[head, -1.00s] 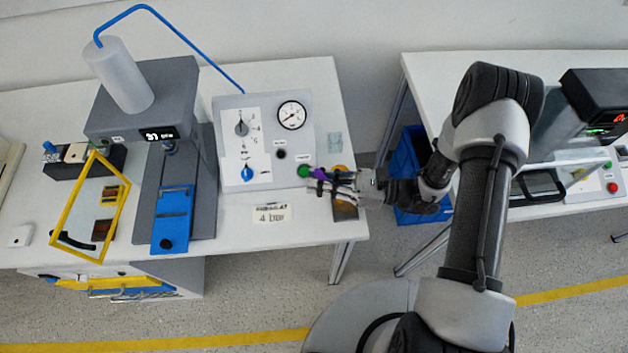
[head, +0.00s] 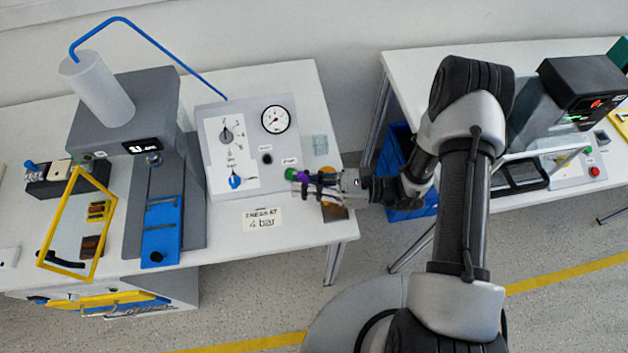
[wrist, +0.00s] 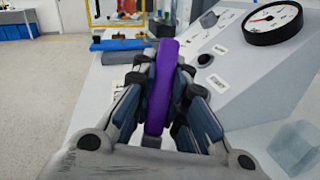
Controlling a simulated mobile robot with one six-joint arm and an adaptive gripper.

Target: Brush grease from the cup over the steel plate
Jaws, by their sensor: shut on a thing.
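My gripper (head: 322,184) is shut on a purple handle (wrist: 163,85), upright between the fingers in the wrist view. It also shows in the head view (head: 303,177), close beside the green knob on the panel. No bristles are visible, so I cannot tell whether it is the brush. An orange-yellow round thing (head: 327,170) lies partly behind my gripper, and a brownish plate (head: 335,213) lies just below it near the table's front right corner. Which of these is the grease cup or the steel plate I cannot tell.
A sloped panel (head: 243,186) with a gauge (head: 276,119), a blue knob (head: 235,181) and a green knob (head: 290,174) stands left of my gripper. A translucent block (head: 320,145) lies behind it. A press with a blue slide (head: 160,232) stands further left.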

